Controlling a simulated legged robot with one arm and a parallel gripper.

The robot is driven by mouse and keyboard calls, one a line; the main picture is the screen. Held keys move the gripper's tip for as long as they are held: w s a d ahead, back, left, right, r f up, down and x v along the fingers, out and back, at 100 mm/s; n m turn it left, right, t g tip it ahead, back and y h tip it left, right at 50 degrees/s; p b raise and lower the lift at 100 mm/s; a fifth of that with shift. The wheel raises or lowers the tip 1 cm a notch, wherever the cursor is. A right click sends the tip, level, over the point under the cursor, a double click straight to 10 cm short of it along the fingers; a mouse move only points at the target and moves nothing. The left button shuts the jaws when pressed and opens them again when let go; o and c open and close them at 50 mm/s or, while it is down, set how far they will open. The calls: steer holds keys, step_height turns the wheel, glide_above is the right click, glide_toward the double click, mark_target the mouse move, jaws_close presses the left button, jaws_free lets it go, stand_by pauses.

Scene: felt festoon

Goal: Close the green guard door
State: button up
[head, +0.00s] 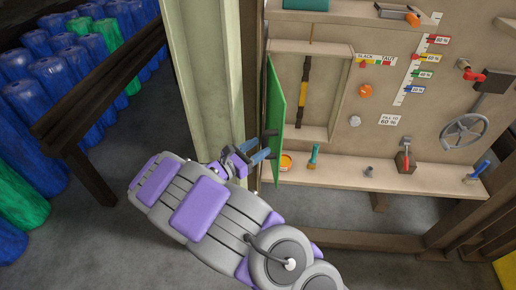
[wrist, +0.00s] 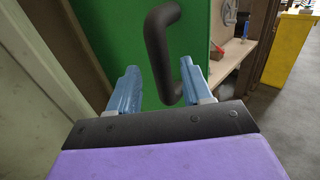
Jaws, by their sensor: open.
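The green guard door (head: 274,118) stands swung out from the left side of a shallow beige box (head: 341,72) on the panel, so the box is open. In the wrist view the door's green face (wrist: 193,40) fills the upper middle. Its black bar handle (wrist: 158,52) stands out from the face. My gripper (head: 268,146) is at the door's left side, near its lower half. In the wrist view my gripper's blue fingers (wrist: 158,88) are open, with the handle's lower part between them or just beyond; I cannot tell whether they touch.
A pale green post (head: 205,75) stands close to the left of my gripper. A shelf (head: 340,173) below the box holds an orange tin (head: 286,162), a teal-handled tool (head: 313,156) and a red-handled trowel (head: 405,156). A valve wheel (head: 465,131) is at right.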

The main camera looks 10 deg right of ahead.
steer(key=shift+w+d, duration=0.2)
steer(key=shift+d, duration=0.15)
jaws_close()
stand_by(0.3)
